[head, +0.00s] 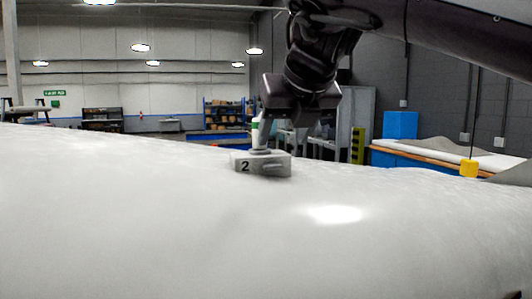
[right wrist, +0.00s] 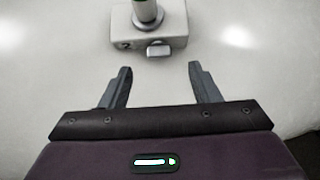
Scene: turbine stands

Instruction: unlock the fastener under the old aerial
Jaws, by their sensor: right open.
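The old aerial (head: 261,133) is a short white and green post standing upright on a grey base block marked "2" (head: 246,166). The block sits on the large white curved surface. In the right wrist view the aerial (right wrist: 146,12) stands on the block (right wrist: 178,22), and a small light tab, likely the fastener (right wrist: 159,49), sticks out of the block's near side. My right gripper (right wrist: 160,68) is open and empty, with its fingers short of the block and the tab roughly between them. In the head view my right gripper (head: 300,110) is just behind and above the block. My left gripper is not in view.
The white curved surface (head: 130,220) is wide and mostly bare around the block. A yellow block (head: 469,168) hangs on a cord at the right. A blue box (head: 400,125), a workbench and shelves (head: 224,113) stand farther back.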

